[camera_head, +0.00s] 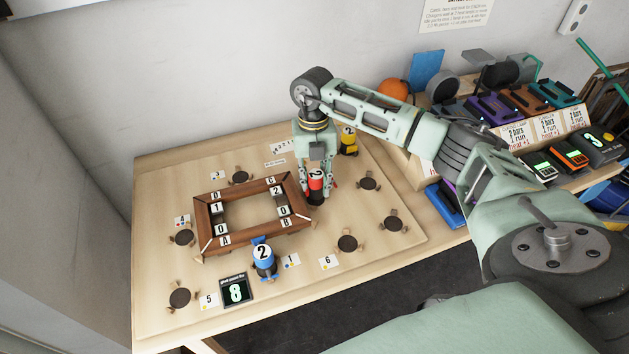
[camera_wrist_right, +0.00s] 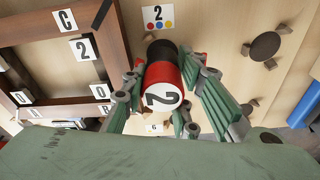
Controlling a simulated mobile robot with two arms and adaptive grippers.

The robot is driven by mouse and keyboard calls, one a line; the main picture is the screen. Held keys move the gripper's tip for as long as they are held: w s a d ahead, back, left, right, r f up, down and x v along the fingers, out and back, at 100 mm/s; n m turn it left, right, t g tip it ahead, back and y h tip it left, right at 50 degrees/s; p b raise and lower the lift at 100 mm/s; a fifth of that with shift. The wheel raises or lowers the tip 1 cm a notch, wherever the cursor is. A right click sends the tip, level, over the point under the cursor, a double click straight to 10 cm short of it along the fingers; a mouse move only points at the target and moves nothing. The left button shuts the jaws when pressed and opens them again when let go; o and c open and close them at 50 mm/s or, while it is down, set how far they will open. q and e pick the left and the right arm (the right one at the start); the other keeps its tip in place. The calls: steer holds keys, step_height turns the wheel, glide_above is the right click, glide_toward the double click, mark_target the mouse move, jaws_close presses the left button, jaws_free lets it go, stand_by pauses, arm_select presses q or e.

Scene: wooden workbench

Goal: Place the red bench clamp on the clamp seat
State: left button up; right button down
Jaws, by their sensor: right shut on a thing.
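The red bench clamp (camera_head: 316,183) is a small upright cylinder with a white top marked 2 and a dark lower part. My right gripper (camera_head: 317,192) is shut on it, with fingers on both sides, just right of the wooden frame. The right wrist view shows the red clamp (camera_wrist_right: 162,78) between the fingers (camera_wrist_right: 160,102). I cannot tell whether its base touches the board. Round dark seats with small wooden blocks lie around the frame, one right of the clamp (camera_head: 369,184) and one in front of it (camera_head: 347,243). My left gripper is out of view.
The brown wooden frame (camera_head: 208,238) carries lettered and numbered tags. A blue clamp (camera_head: 264,262) stands at its front and a yellow clamp (camera_head: 348,145) behind my gripper. A display reading 8 (camera_head: 236,290) sits at the front. Shelves with coloured devices (camera_head: 488,108) stand at right.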

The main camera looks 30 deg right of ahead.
steer(key=shift+f, duration=0.9)
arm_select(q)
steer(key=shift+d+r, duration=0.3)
arm_select(e)
steer(key=shift+w, duration=0.1)
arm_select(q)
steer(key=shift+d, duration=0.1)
arm_select(e)
steer(key=c, duration=1.7)
jaws_free()
steer(key=shift+f, duration=0.15)
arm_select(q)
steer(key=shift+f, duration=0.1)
arm_select(e)
steer(key=shift+o, duration=0.2)
steer(key=r, duration=0.4)
steer(key=r+b, duration=0.1)
steer(key=r, duration=0.3)
steer(key=w+r+b, duration=0.1)
steer(key=r, duration=0.3)
steer(key=shift+d+r, duration=0.15)
steer(key=shift+d, duration=0.15)
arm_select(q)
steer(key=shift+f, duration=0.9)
